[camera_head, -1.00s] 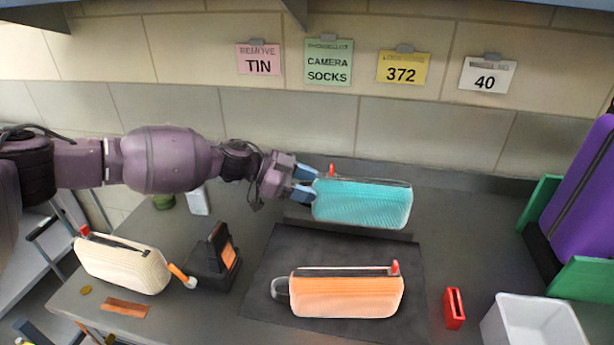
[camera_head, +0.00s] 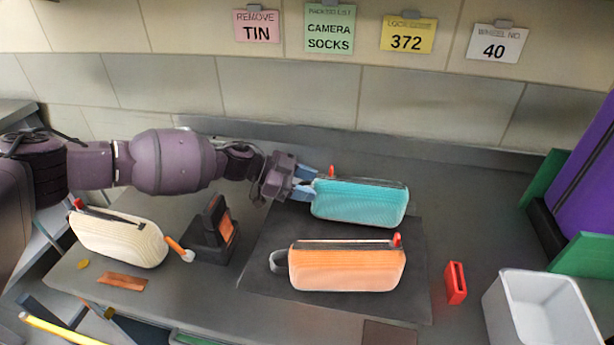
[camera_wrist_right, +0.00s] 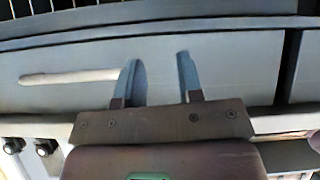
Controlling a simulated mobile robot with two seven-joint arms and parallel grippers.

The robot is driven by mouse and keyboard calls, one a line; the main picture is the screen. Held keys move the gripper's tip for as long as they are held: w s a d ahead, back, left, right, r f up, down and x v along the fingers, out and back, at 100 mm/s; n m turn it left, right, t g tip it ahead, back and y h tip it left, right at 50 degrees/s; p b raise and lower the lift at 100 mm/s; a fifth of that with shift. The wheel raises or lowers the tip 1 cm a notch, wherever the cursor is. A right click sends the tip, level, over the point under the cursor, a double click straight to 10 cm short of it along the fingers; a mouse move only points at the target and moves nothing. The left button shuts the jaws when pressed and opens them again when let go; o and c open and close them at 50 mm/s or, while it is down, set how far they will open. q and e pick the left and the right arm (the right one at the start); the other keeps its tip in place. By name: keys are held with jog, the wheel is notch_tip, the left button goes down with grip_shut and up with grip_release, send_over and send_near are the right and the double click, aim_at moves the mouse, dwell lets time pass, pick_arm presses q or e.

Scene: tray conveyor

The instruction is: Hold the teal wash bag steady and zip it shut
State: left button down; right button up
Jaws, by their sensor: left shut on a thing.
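The teal wash bag (camera_head: 360,204) stands upright behind the orange bag in the head view, its lower edge overlapping the dark mat's back edge. A dark zip line runs along its top, with a red pull (camera_head: 331,171) at the left end. How far the zip is open is too small to tell. My left gripper (camera_head: 307,183) is shut on the bag's left end, with its blue fingers just below the pull. My right gripper (camera_wrist_right: 160,78) shows only in the right wrist view, fingers apart and empty, in front of a blue-grey panel.
An orange bag (camera_head: 347,270) stands on the dark mat (camera_head: 420,300). A cream bag (camera_head: 118,240) and a black stand (camera_head: 208,245) are at left. A red object (camera_head: 455,283), a white bin (camera_head: 497,310) and a purple case (camera_head: 590,190) are at right. Counter right of the teal bag is clear.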

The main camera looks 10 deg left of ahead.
pick_arm(q)
jog(key=shift+f, duration=0.25)
jog(key=shift+f, duration=0.1)
dwell(0.3)
jog(key=shift+f, duration=0.15)
jog(key=c, duration=0.7)
grip_release()
jog(key=shift+o, duration=0.2)
grip_shut()
